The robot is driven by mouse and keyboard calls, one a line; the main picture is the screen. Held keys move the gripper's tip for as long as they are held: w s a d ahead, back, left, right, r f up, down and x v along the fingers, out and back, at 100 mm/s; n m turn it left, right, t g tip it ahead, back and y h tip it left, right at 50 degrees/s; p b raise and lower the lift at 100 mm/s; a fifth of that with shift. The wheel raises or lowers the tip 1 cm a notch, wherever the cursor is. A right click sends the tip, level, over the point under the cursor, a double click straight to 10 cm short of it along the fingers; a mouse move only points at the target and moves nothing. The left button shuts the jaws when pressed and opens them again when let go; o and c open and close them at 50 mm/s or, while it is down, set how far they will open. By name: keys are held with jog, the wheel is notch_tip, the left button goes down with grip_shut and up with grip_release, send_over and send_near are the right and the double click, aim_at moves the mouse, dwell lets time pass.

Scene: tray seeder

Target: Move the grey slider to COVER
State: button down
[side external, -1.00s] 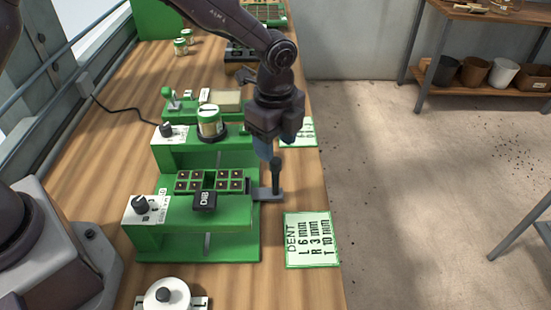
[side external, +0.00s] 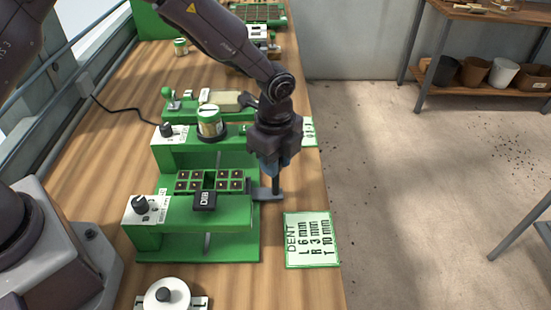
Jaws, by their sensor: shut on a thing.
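The grey slider (side external: 264,196) is a flat grey plate with a dark upright post, at the right side of the green seeder station (side external: 195,240). My gripper (side external: 275,172) points down over the post, its bluish fingers shut around the upper part. The lower post shows beneath the fingers. A black block marked "DIB" (side external: 204,201) sits at the front of the small cell tray (side external: 182,186), left of the slider. I cannot make out a COVER mark.
A card headed "DENT" (side external: 311,240) lies front right of the slider. A second green station with a jar (side external: 209,123) stands behind. A white round dial (side external: 165,294) is at the front. The table's right edge is close to my gripper.

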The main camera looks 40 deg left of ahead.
jog(key=w+a, duration=1.4)
jog(key=shift+w+a, duration=0.3)
jog(key=c, duration=1)
grip_release()
jog(key=shift+a, duration=0.1)
jog(key=shift+o, duration=0.5)
jog(key=shift+r, duration=0.1)
notch_tip(320, 180, up, 13)
